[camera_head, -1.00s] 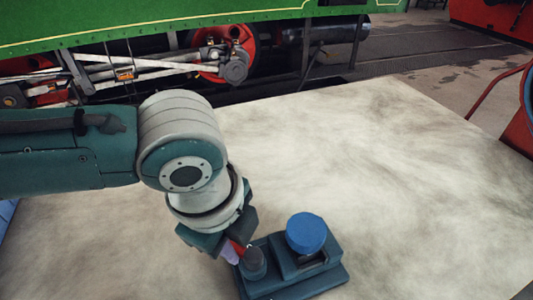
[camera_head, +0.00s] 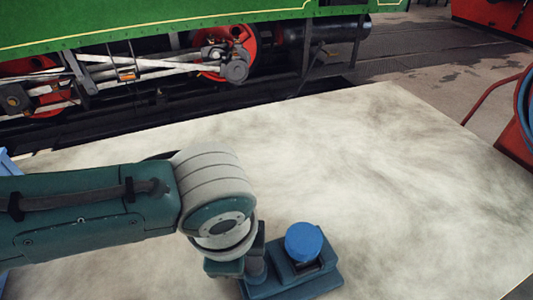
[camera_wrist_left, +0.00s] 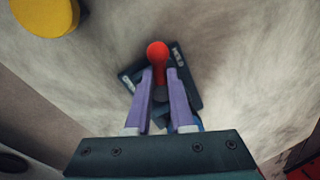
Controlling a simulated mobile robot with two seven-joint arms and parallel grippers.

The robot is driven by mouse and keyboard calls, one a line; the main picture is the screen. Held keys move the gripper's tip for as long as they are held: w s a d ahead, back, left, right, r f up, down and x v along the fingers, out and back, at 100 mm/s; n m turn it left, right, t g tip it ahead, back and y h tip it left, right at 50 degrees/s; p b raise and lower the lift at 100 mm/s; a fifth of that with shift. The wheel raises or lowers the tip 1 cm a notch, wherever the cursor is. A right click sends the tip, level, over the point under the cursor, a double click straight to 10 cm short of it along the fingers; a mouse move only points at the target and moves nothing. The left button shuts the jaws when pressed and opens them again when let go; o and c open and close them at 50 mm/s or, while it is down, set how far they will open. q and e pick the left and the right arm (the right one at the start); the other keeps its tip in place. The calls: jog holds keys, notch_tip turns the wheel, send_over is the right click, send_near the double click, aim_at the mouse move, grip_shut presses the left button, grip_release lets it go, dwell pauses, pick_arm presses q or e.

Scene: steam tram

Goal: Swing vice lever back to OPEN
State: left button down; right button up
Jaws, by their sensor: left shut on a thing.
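The dark blue-grey vice (camera_head: 322,284) sits on the pale tabletop, with a blue round piece (camera_head: 303,241) on it. The vice base also shows in the left wrist view (camera_wrist_left: 190,90), with white lettering on its plate; one label looks like HOLD, at the right. The red-knobbed lever (camera_wrist_left: 157,51) points up at the camera there, between my left gripper's purple fingers (camera_wrist_left: 158,75). The left gripper is shut on the lever. In the head view my own wrist hides the fingers and the red knob. My right gripper is in neither view.
A yellow round thing (camera_wrist_left: 45,15) lies at the upper left in the left wrist view. The green tram (camera_head: 170,20) with its wheels and rods stands beyond the table.

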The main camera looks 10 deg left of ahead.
pick_arm(q)
jog(key=n, duration=0.2)
jog(key=p, duration=0.1)
jog(key=shift+s+d+r+n+y, duration=0.1)
jog(key=shift+s+d+n+y, duration=0.2)
jog(key=shift+n, duration=0.1)
jog(key=n, duration=0.2)
jog(key=n+p, duration=0.1)
jog(key=shift+s+d+n+g+y, duration=0.25)
jog(key=shift+s+n+g+y, duration=0.05)
jog(key=n, duration=0.3)
jog(key=shift+s+d+n+g, duration=0.15)
jog(key=shift+d+n+g, duration=0.15)
jog(key=shift+d, duration=0.05)
jog(key=shift+d+n+g+y+b, duration=0.15)
jog(key=shift+n, duration=0.75)
jog(key=shift+d+n+g+y+b, duration=0.15)
jog(key=shift+n, duration=0.75)
jog(key=c, duration=0.8)
grip_release()
